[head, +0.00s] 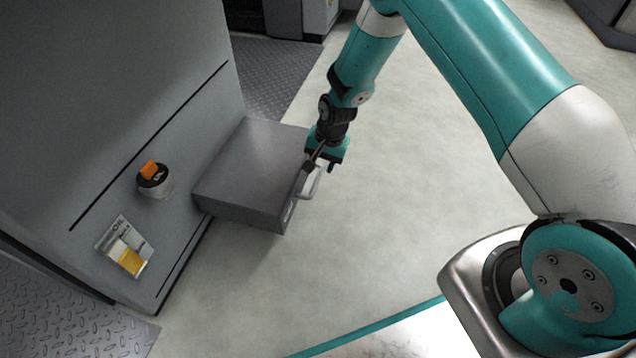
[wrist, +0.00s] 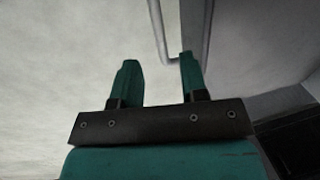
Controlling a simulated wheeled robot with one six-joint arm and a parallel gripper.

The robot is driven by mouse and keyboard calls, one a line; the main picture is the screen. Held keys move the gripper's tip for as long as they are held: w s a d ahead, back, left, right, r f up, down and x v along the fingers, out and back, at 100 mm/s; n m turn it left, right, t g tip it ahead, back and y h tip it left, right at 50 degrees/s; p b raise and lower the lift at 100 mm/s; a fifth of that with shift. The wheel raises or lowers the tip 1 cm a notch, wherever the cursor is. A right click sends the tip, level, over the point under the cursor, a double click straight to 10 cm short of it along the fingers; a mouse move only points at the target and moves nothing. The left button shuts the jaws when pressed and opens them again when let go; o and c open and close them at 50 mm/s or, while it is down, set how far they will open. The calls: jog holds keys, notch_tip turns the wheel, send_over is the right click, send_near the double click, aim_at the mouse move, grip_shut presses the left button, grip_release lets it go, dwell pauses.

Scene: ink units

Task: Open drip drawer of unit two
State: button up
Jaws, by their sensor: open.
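The drip drawer (head: 250,165) is a grey box standing well out from the grey unit's side in the head view. A pale bar handle (head: 312,184) is on its outer face. My gripper (head: 319,168) is at the handle, pointing down. In the wrist view, my gripper (wrist: 158,70) is open with two teal fingers. The handle's bar (wrist: 157,30) lies between the lines of the two fingers, its bent end near the right fingertip. The drawer (wrist: 235,50) is on the right. I cannot tell whether a finger touches the handle.
Tread-plate mats (head: 270,72) lie by the unit. The pale floor (head: 430,190) right of the drawer is clear.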

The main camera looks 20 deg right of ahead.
aim_at(317, 179)
jog(key=f, duration=0.2)
jog(key=f+b, duration=0.1)
jog(key=f, duration=0.1)
jog(key=a+f+b, duration=0.1)
jog(key=f, duration=0.1)
jog(key=shift+w, duration=0.3)
grip_shut()
